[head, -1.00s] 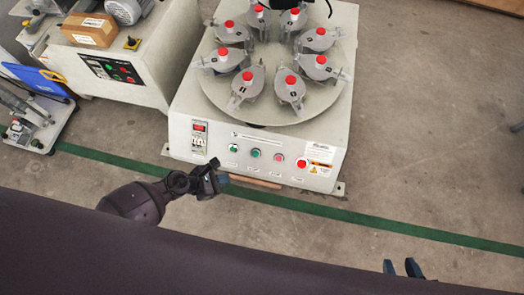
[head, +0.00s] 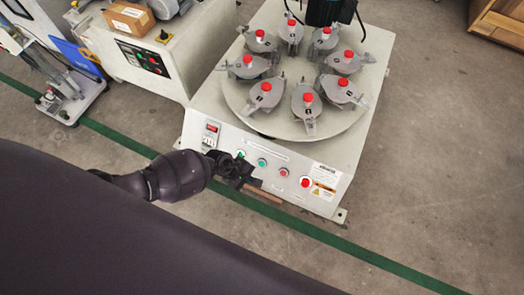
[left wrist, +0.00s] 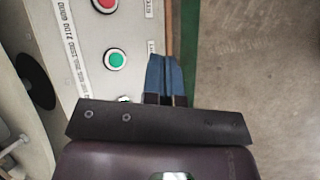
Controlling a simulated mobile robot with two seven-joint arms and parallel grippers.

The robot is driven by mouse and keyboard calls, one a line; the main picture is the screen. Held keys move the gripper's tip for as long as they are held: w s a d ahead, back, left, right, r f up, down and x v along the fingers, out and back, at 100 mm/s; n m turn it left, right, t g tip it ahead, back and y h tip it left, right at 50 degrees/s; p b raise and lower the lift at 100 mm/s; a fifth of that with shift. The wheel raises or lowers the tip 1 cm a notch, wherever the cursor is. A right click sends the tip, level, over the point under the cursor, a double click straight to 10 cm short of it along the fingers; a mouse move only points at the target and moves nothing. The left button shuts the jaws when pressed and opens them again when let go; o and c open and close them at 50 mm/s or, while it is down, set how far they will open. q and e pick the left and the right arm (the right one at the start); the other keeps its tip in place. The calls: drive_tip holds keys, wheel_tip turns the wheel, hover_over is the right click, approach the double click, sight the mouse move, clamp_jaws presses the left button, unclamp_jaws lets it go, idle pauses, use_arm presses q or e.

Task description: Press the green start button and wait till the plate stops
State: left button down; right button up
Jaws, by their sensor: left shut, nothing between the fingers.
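The machine's sloped front panel (head: 225,134) carries a row of buttons. A green button (head: 240,154) is at the left, and a second green button (head: 262,162) is right of it. My left gripper (head: 246,179) is shut and empty, just below the left green button. In the left wrist view its blue fingertips (left wrist: 166,68) lie together beside the panel edge. One green button (left wrist: 116,59) shows whole there, and another button (left wrist: 124,99) is partly hidden by my gripper mount. I cannot see any contact. The round plate (head: 290,128) on top holds several grey clamps with red knobs. My right gripper is out of view.
A red button (head: 283,172) and a larger red stop button (head: 305,182) sit further right on the panel. A brown bar (head: 262,194) lies at the machine's foot. Another machine with a cardboard box (head: 129,18) stands at left.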

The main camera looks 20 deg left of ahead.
sight(262, 163)
use_arm(q)
drive_tip(key=w+f+b, duration=0.5)
drive_tip(key=w+b, duration=0.1)
drive_tip(key=shift+d+f, duration=0.1)
drive_tip(key=shift+f, duration=0.25)
drive_tip(key=shift+w, duration=0.45)
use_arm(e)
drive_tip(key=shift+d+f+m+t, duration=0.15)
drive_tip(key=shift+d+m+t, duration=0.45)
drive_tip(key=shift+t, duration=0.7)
use_arm(q)
drive_tip(key=shift+r, duration=0.1)
idle(0.4)
drive_tip(key=shift+w+f, duration=0.3)
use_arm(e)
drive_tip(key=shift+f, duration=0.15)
